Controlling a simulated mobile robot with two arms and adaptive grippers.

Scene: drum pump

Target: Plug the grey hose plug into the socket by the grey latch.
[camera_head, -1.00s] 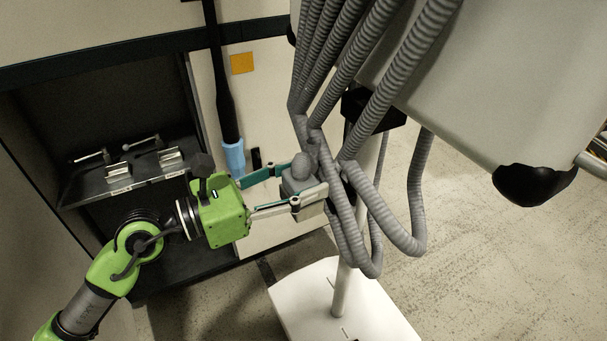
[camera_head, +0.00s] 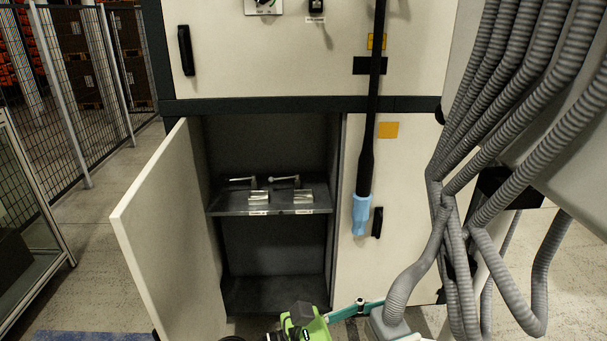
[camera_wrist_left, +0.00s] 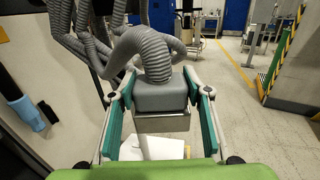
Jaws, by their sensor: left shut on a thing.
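The grey hose plug (camera_wrist_left: 160,93) is a block with a metal lower part and a ribbed grey hose (camera_wrist_left: 150,55) rising from its top. My left gripper (camera_wrist_left: 160,100) is shut on it, one finger on each side. In the head view the plug (camera_head: 387,325) and my left gripper (camera_head: 372,318) are at the bottom edge, partly cut off. Two metal sockets, left (camera_head: 258,197) and right (camera_head: 303,196), sit on the cabinet shelf, apart from the plug. The labels are unreadable. My right gripper is not in view.
The cabinet door (camera_head: 165,240) stands open on the left. A black lance with a light-blue tip (camera_head: 361,213) hangs right of the opening. Several grey hoses (camera_head: 510,130) hang at the right. The space before the shelf (camera_head: 228,208) looks clear.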

